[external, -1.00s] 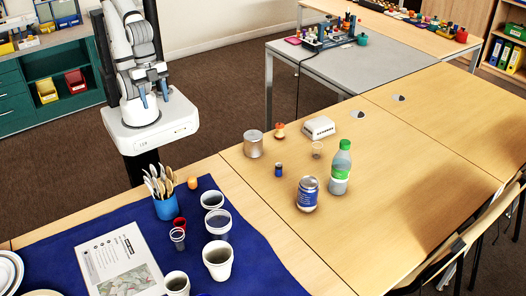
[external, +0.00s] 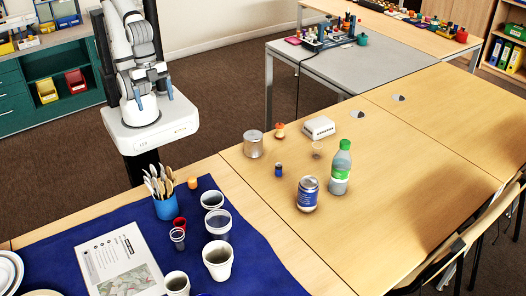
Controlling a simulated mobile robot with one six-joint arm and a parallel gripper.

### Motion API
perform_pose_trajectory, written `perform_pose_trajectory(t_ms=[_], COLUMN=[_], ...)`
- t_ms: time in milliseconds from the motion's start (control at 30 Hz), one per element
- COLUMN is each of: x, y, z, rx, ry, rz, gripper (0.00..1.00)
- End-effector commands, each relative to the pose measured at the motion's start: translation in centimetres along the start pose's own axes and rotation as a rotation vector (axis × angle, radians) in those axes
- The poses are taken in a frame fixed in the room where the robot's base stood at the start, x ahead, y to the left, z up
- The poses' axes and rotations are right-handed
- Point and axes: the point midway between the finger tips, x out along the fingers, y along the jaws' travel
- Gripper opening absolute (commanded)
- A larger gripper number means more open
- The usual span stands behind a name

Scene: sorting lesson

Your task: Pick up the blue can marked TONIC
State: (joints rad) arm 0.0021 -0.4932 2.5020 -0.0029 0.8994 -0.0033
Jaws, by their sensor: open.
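A blue and silver can (external: 308,194) stands upright on the wooden table, just left of a green-labelled bottle (external: 340,168). The lettering on the can is too small to read. My gripper (external: 152,98) is at the back left, above my white base and beyond the table's far edge. Its two blue-grey fingers are apart with nothing between them. It is well away from the can.
A blue cloth (external: 262,262) with several cups and a blue cutlery holder (external: 165,208) lies left. The table right of the bottle is clear.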

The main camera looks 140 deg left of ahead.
Motion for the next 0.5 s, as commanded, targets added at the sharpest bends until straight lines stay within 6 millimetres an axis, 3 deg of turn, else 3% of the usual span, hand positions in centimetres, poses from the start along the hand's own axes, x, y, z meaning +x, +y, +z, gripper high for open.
perform_pose_trajectory(t_ms=[167,267,500], x=[0.1,0.5,3.5], y=[-0.5,-1.4,-5.8], z=[-1.8,-5.0,-15.1], rx=[-0.019,-0.05,-0.149], ry=[0.003,0.011,0.046], rz=[-0.005,-0.014,-0.044], gripper=[0.85,0.85,0.85])
